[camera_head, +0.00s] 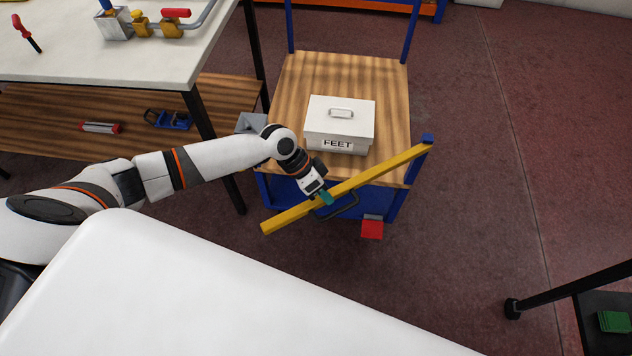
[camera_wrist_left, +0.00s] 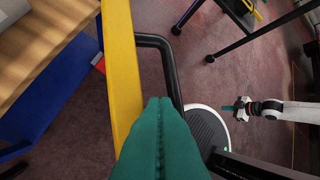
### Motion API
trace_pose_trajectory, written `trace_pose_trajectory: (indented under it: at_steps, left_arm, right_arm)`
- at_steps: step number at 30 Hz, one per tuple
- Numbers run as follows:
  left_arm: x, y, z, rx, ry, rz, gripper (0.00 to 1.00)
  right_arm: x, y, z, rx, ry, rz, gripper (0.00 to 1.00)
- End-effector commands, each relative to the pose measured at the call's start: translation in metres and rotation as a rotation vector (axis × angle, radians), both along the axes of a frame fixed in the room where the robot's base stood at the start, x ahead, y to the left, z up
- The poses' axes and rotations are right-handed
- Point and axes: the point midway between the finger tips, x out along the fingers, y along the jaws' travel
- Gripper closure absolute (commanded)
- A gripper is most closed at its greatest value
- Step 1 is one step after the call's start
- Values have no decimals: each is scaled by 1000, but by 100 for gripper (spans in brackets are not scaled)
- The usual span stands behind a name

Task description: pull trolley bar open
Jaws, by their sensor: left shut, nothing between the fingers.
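The trolley (camera_head: 285,100) has a wooden deck and blue posts. Its yellow bar (camera_head: 385,168) meets a blue post at the right, and its left end sticks out from the trolley's near side at an angle. The bar carries a black handle (camera_head: 352,207), also in the left wrist view (camera_wrist_left: 172,62). My left gripper (camera_head: 327,198) is shut and empty at the bar beside the handle. In the left wrist view its teal fingers overlap the space between bar (camera_wrist_left: 122,70) and handle; contact is unclear. My right gripper (camera_wrist_left: 228,108) shows small there, its jaws unclear.
A white box (camera_head: 325,120) marked FEET stands on the trolley deck. A red block (camera_head: 372,229) is low at the trolley's near right corner. A white-topped workbench (camera_head: 110,60) stands close on the left. The floor right of the trolley is clear.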

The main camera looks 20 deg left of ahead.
Motion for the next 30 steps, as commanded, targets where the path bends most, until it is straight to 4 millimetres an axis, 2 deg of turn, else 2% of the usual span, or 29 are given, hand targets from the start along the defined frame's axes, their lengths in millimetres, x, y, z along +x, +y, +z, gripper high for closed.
trace_pose_trajectory:
  at_steps: [6, 20, 26, 30]
  left_arm:
    - [1, -8, -12, 0, -1, 1, 100]
    - [-2, -12, -11, 0, 0, 11, 100]
    - [-15, -32, -5, -4, 1, 76, 100]
    - [-29, -55, -2, -3, 4, 166, 100]
  right_arm:
    - [0, 0, 0, 0, 0, 0, 100]
    - [0, 0, 6, 0, 0, -1, 100]
    - [0, 0, 30, 0, 0, -1, 100]
    - [0, 2, 58, 2, -1, -1, 100]
